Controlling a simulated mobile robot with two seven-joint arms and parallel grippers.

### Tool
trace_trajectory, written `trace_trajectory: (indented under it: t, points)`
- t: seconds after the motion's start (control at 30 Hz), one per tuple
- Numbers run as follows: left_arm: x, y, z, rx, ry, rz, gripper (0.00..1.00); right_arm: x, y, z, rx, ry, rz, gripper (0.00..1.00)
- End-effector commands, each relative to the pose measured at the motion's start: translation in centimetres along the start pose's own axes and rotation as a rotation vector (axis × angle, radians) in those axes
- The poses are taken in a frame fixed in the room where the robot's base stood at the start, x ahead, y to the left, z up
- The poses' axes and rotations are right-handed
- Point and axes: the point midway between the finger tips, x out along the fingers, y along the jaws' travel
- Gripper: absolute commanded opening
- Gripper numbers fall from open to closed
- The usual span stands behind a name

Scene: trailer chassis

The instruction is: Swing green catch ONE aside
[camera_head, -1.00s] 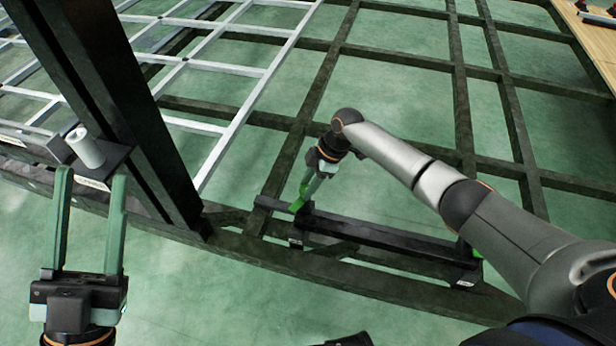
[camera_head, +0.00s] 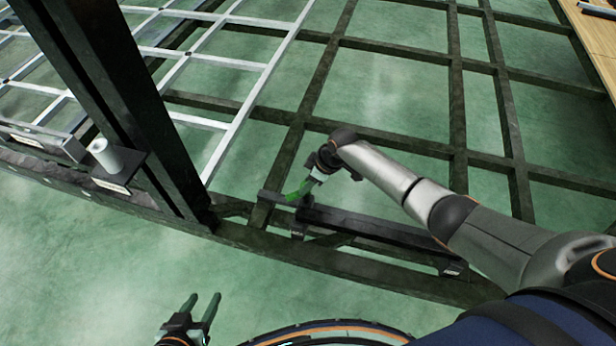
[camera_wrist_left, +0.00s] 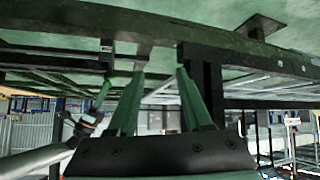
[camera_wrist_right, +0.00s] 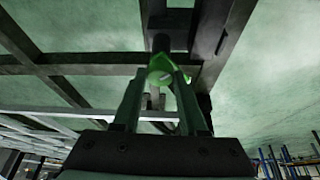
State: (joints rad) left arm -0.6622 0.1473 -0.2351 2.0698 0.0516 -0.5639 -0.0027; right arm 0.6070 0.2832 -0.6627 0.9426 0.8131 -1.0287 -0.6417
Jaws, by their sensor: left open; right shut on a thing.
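A green catch (camera_head: 298,194) sits at the left end of a black bar (camera_head: 375,229) on the trailer frame. My right gripper (camera_head: 309,188) is at this catch and shut on it. In the right wrist view the catch's round green end (camera_wrist_right: 160,72) lies between the fingers; its small label is unreadable. My left gripper (camera_head: 205,298) is open and empty, low in front of the frame and apart from it. In the left wrist view its fingers (camera_wrist_left: 155,76) stand apart, with the green catch (camera_wrist_left: 104,94) beyond them on the left.
A dark upright post (camera_head: 120,95) stands left of the catch. A grey-white cylinder (camera_head: 104,153) sits on a bracket beside it. Dark beams and a light metal grid (camera_head: 250,105) lie behind. Floor is clear at the lower left.

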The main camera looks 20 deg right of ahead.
Motion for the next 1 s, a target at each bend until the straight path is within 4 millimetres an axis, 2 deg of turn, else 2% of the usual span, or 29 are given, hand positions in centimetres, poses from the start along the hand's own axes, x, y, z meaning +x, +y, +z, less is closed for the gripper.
trace_trajectory:
  t: [0.13, 0.4, 0.7, 1.0]
  points:
    - [-1.1, 0.3, -1.6, 0.0, 0.003, 0.004, 0.5, -0.5, -0.3, -0.1, 0.11, -0.004, 0.041, 0.0]
    - [-2.2, 0.8, -3.2, -0.002, 0.003, 0.01, 0.5, -0.3, -0.4, -0.1, 0.339, -0.004, 0.137, 0.0]
    - [-2.9, 1.1, -4.0, -0.004, 0.001, 0.012, 0.5, -0.1, -0.5, -0.1, 0.533, -0.004, 0.219, 0.0]
    - [-3.0, 0.7, -4.2, -0.005, 0.008, 0.002, 0.5, 0.1, -0.5, 0.0, 0.632, -0.004, 0.26, 0.0]
